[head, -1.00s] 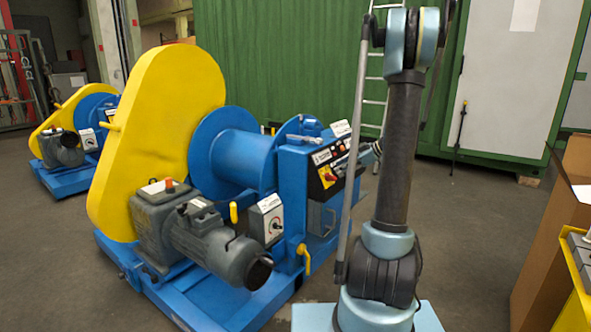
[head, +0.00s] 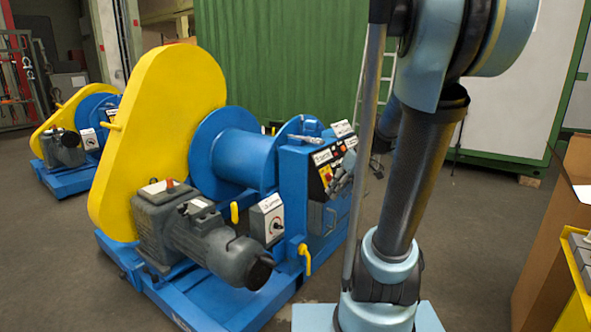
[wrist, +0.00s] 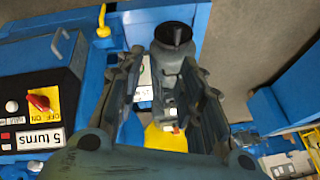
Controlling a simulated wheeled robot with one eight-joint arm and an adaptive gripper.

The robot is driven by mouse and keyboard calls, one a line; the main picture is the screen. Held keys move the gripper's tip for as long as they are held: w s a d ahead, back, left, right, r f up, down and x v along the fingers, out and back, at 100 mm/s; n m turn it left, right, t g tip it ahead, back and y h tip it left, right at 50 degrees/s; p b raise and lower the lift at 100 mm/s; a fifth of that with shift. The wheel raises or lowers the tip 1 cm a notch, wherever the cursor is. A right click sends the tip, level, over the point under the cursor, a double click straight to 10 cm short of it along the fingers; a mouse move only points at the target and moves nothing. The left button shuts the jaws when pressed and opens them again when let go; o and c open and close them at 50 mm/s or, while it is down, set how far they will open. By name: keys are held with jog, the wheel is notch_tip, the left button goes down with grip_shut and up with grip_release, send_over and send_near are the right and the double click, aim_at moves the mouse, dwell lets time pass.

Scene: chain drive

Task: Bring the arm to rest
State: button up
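My gripper (wrist: 160,65) shows in the wrist view with its two dark fingers spread apart and nothing held between them. The grey motor (wrist: 174,62) with its black end cap shows beyond the gap. In the head view my gripper (head: 343,178) is small and partly hidden by my arm, in front of the control panel (head: 324,168) of the blue winch. I cannot tell from there whether it touches the panel. My arm rises in the right half of the head view, its upper joint large and close to the camera.
The winch has a yellow chain cover (head: 150,135), a blue drum (head: 237,155) and a red switch (wrist: 38,102) on its panel. A second winch (head: 75,140) stands at far left. A cardboard box (head: 555,230) is at right. Grey floor is clear behind.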

jog(key=s+d+f+m+h, duration=0.2)
jog(key=s+f+m, duration=0.1)
jog(key=s, duration=0.6)
jog(key=s+d+f+m+h, duration=0.2)
jog(key=s+f+m, duration=0.2)
jog(key=s, duration=0.4)
jog(key=shift+s+d+f+h, duration=0.25)
jog(key=shift+s+f+h, duration=0.15)
jog(key=shift+f, duration=0.2)
jog(key=shift+w+f, duration=0.2)
jog(key=shift+w, duration=0.25)
